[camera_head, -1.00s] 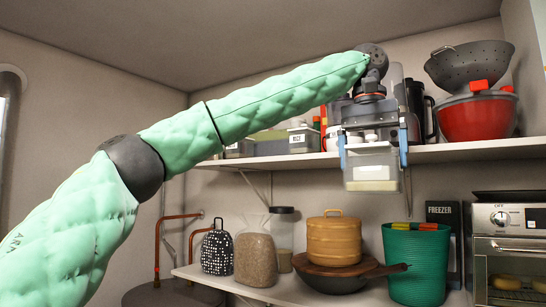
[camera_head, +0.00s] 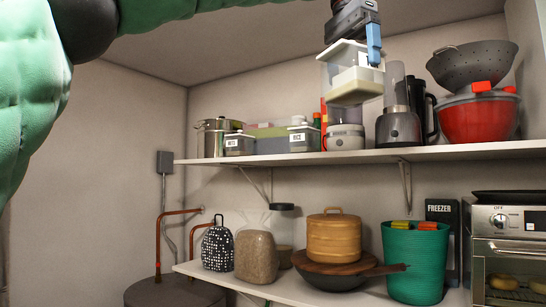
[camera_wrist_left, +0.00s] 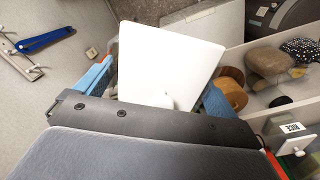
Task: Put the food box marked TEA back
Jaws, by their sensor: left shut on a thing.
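A clear food box with a white lid and pale contents (camera_head: 357,86) hangs tilted in my left gripper (camera_head: 352,48), above the upper shelf's height. No TEA marking can be read on it. In the left wrist view its white lid (camera_wrist_left: 170,62) lies between my left gripper's blue fingers (camera_wrist_left: 157,90). The upper shelf (camera_head: 440,152) holds two smaller lidded boxes at its left part: a box marked RICE (camera_head: 302,140) and another labelled box (camera_head: 240,145) whose label is too small to read. My right gripper is not in view.
On the upper shelf, a metal pot (camera_head: 213,138) stands left, a blender (camera_head: 397,118) and a red bowl with a colander (camera_head: 480,118) right. A white appliance (camera_head: 344,137) shows below the held box. The lower shelf holds a green basket (camera_head: 413,262) and jars.

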